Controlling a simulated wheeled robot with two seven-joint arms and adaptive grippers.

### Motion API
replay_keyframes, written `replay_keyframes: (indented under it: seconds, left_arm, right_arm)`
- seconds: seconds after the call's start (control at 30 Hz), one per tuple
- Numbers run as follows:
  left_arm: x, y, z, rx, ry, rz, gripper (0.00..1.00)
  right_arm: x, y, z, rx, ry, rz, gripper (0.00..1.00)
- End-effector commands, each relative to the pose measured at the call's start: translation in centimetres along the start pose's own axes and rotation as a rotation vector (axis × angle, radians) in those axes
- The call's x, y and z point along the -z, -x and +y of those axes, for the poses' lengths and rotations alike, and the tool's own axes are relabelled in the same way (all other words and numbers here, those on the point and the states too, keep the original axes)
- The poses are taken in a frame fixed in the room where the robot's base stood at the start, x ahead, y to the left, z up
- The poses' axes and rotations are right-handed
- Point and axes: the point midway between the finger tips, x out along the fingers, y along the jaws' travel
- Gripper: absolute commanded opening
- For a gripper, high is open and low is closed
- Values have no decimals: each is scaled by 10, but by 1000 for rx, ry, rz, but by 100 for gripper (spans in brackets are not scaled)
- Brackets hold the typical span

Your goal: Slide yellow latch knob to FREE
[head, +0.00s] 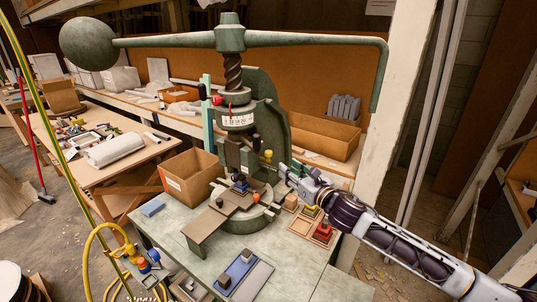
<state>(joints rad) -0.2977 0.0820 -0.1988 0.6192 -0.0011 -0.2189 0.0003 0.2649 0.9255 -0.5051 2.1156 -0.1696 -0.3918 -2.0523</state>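The green fly press (262,130) stands on the bench, with its screw and long handle above. A small yellow knob (268,156) shows at the right side of the press body and looks like the latch knob. Its position marking is too small to read. My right gripper (284,170) reaches in from the right, with its fingertips just below and right of the yellow knob. A touch cannot be made out, nor whether the fingers are open or shut. My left gripper is out of view.
A cardboard box (190,178) stands left of the press. The press handle (300,38) spans overhead.

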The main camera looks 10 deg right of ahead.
Motion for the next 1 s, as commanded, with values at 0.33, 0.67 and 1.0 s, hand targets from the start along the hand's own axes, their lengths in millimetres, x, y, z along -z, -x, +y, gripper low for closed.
replay_keyframes:
  seconds: [0.33, 0.67, 1.0]
  left_arm:
    - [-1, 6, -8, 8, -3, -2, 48]
    - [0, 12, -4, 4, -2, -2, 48]
    - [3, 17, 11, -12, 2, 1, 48]
  right_arm:
    - [-1, -27, 0, 0, -2, 0, 33]
    - [-1, -57, 0, -1, -1, 0, 33]
    - [-1, -88, 1, 0, -2, 0, 33]
